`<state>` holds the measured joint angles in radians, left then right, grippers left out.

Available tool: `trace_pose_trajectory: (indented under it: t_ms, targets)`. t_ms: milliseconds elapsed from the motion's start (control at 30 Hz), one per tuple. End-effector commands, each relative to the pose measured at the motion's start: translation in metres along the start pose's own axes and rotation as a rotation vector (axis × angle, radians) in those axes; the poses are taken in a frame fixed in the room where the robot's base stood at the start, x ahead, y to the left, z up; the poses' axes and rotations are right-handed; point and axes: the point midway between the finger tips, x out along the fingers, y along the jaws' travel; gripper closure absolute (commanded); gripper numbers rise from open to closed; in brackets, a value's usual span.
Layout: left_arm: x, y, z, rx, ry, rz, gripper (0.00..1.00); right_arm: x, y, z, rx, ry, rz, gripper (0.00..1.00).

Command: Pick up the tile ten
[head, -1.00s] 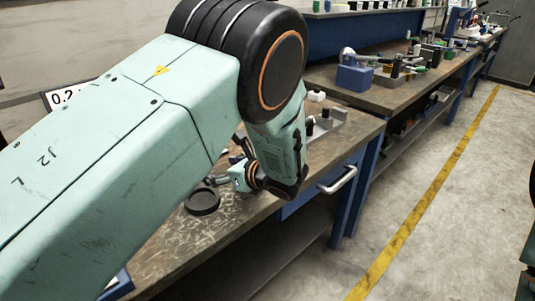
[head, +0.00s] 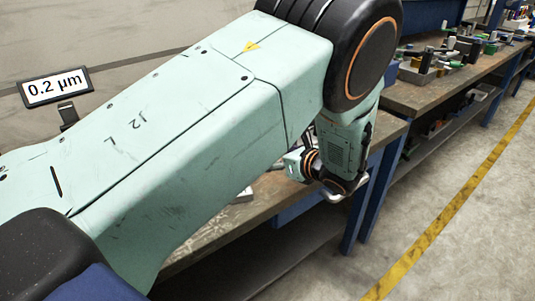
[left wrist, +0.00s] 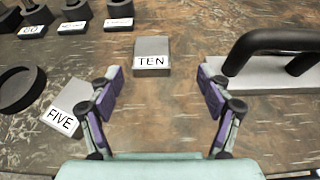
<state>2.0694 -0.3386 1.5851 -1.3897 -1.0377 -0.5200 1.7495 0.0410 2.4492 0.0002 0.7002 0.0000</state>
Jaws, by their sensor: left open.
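The tile ten (left wrist: 152,56) is a grey block with a white label reading TEN. It lies flat on the worn bench top in the left wrist view, ahead of my left gripper and roughly centred between its fingers. My left gripper (left wrist: 160,92) is open and empty, with its purple-padded fingers apart and short of the tile. In the head view my left arm crosses the picture and hides the tile, and the gripper's fingertips cannot be made out there. My right gripper is not in view.
A tile labelled FIVE (left wrist: 62,110) lies left of my left gripper. A black round dish (left wrist: 20,90) is at the far left. A grey plate with a black handle (left wrist: 270,72) stands close on the right.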

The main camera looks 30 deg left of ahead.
Motion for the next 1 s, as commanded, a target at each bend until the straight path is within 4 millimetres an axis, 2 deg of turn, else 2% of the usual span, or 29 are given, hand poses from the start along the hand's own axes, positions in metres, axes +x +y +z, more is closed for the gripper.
trace_pose_trajectory:
  t_ms: [167,567,700,1000]
  targets:
    - [0.008,0.006,0.000,0.000,0.001,0.006,0.22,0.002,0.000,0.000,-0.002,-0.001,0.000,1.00]
    - [0.059,0.015,-0.005,-0.002,0.003,0.007,0.22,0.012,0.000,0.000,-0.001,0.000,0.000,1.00]
    - [0.074,0.013,-0.004,-0.001,0.001,0.004,0.22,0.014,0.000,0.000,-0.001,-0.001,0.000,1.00]
    - [0.078,0.010,-0.003,0.000,-0.001,0.001,0.22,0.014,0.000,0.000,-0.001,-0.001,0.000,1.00]
